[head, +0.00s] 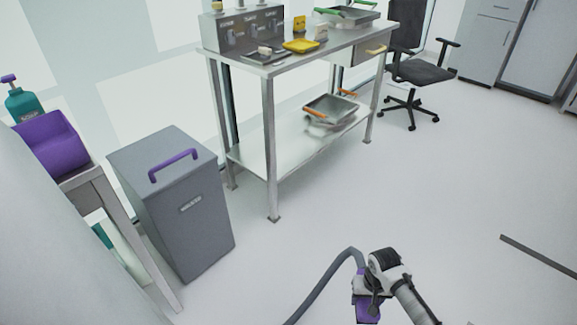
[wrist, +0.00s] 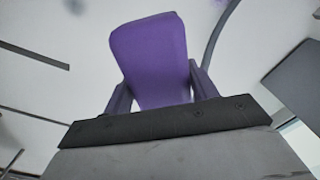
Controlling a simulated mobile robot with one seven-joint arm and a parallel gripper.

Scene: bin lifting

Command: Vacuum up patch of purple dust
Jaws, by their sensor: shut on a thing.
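My gripper (head: 366,296) is at the bottom of the head view, shut on a purple vacuum tool (head: 367,312). In the wrist view the purple tool (wrist: 150,60) stands between my two dark fingers (wrist: 160,85). A grey hose (head: 325,278) curves beside my gripper and leaves the bottom edge; it also shows in the wrist view (wrist: 217,40). No purple dust is visible on the floor in the head view. A small faint purple spot (wrist: 221,2) touches the top edge of the wrist view; I cannot tell whether it is dust.
A grey bin (head: 185,215) with a purple handle stands at the left. Behind it is a metal table (head: 270,66) with trays and a lower shelf. An office chair (head: 420,72) is at the back. Floor at right is mostly clear.

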